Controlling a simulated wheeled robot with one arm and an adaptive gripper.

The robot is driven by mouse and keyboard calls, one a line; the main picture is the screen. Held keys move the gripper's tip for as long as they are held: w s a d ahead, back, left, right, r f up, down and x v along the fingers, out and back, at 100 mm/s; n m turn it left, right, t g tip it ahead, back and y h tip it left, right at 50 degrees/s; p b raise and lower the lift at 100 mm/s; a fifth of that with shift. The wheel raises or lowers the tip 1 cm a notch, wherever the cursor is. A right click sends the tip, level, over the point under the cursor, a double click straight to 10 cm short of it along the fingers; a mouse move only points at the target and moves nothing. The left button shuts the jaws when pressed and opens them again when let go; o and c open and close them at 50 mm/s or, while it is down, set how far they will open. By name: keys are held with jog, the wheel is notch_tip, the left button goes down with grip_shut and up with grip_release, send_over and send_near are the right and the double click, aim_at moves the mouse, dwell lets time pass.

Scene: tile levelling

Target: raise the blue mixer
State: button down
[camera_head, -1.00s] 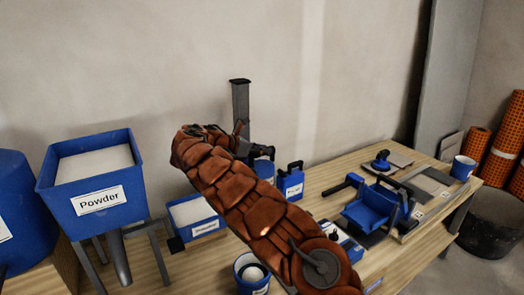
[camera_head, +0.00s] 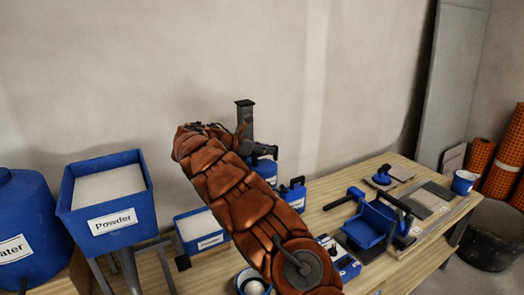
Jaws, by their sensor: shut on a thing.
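The blue mixer (camera_head: 267,171) shows only in part, behind my orange-padded arm, beside a dark grey upright post (camera_head: 245,122). My gripper (camera_head: 247,150) is at the far end of the arm, next to the post and the mixer. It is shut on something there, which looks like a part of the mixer. The fingertips and the exact hold are mostly hidden by my arm, and so is the lower part of the mixer.
A wooden table (camera_head: 330,196) carries a blue jug (camera_head: 293,194), a labelled blue box (camera_head: 203,233) and a blue bucket (camera_head: 253,283). A powder hopper (camera_head: 107,197) stands left. Bare wall is behind.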

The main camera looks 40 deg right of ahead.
jog(key=shift+r+p, duration=1.75)
jog(key=shift+r, duration=0.65)
jog(key=c, duration=1.3)
grip_release()
jog(key=shift+r, duration=0.1)
jog(key=o, duration=0.3)
jog(key=shift+a, duration=0.1)
jog(key=v, duration=1.1)
jog(key=shift+a, duration=0.35)
